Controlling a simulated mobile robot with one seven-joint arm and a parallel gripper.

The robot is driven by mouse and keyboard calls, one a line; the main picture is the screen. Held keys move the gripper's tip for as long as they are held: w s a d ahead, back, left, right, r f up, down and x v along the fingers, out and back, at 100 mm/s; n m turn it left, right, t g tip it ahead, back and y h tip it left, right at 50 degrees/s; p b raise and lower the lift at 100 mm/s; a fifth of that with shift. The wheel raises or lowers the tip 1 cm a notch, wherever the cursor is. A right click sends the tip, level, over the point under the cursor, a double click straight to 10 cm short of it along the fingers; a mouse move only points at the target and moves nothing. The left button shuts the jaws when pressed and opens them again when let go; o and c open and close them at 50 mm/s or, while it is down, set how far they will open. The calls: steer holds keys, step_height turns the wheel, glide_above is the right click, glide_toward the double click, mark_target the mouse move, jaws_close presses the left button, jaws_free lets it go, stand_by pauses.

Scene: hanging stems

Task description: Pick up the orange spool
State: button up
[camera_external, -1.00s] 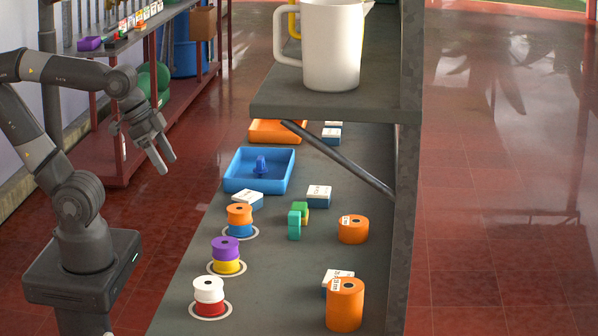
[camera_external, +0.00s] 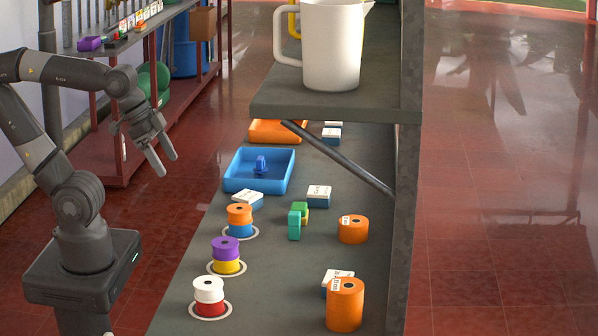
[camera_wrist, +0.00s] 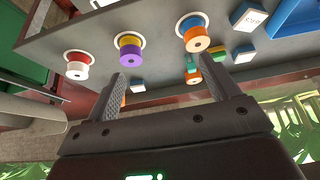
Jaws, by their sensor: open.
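The orange spool (camera_external: 239,214) sits on top of a blue spool (camera_external: 240,230), inside a white ring on the grey shelf. In the wrist view the orange spool (camera_wrist: 197,41) shows at the upper middle, with the blue one partly behind it. My gripper (camera_external: 160,160) is open and empty, up to the left of the shelf, well apart from the spool. In the wrist view its two fingers (camera_wrist: 172,90) stand apart with nothing between them. Two larger orange rolls with labels, one short (camera_external: 353,230) and one tall (camera_external: 345,305), stand at the right.
A purple-on-yellow stack (camera_external: 225,255) and a white-on-red stack (camera_external: 209,297) stand nearer. Beyond are a blue tray (camera_external: 235,185), green blocks (camera_external: 295,222) and white-blue boxes (camera_external: 319,195). An upper shelf (camera_external: 330,108) with a white pitcher (camera_external: 332,50) overhangs, with a diagonal brace (camera_external: 340,160).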

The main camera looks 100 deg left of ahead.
steer(key=shift+w, duration=0.1)
steer(key=n+g, duration=0.4)
glide_toward(240, 207)
steer(key=shift+n+y, duration=0.3)
steer(key=f, duration=0.3)
steer(key=w+f, duration=0.1)
steer(key=f, duration=0.5)
steer(key=shift+w+f, duration=0.25)
steer(key=shift+f, duration=0.1)
steer(key=shift+d, duration=0.1)
steer(key=c, duration=1.1)
